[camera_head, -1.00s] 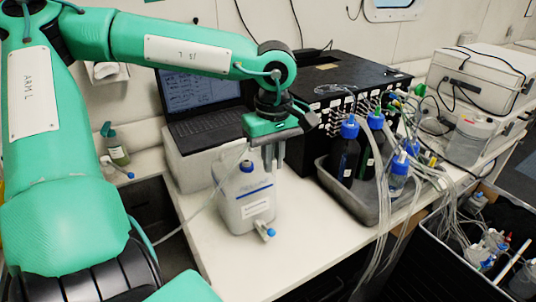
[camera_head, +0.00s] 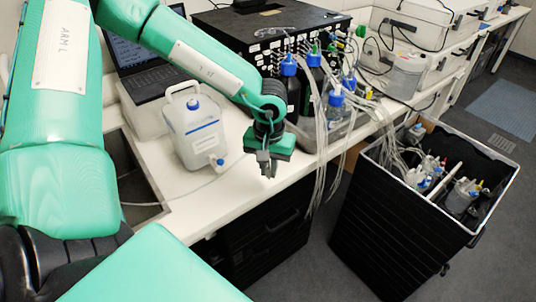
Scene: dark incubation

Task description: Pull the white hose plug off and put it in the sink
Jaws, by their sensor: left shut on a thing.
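My left gripper (camera_head: 267,168) hangs at the front edge of the bench, right of the jug. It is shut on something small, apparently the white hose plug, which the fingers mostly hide. A thin pale hose (camera_head: 140,204) crosses the sink's rim and runs over the bench toward the gripper. The sink (camera_head: 127,172) is a dark rectangular recess in the bench at the left, partly covered by my left arm. A white jug (camera_head: 190,141) with a blue cap stands upright between sink and gripper. My right gripper is out of view.
Blue-capped bottles (camera_head: 289,85) stand in a grey tray (camera_head: 306,136) behind the gripper, with loose tubes hanging over the bench edge. A black bin (camera_head: 375,215) with bottles stands at the right. A laptop (camera_head: 147,61) is behind the jug. A strip of bare bench lies before the jug.

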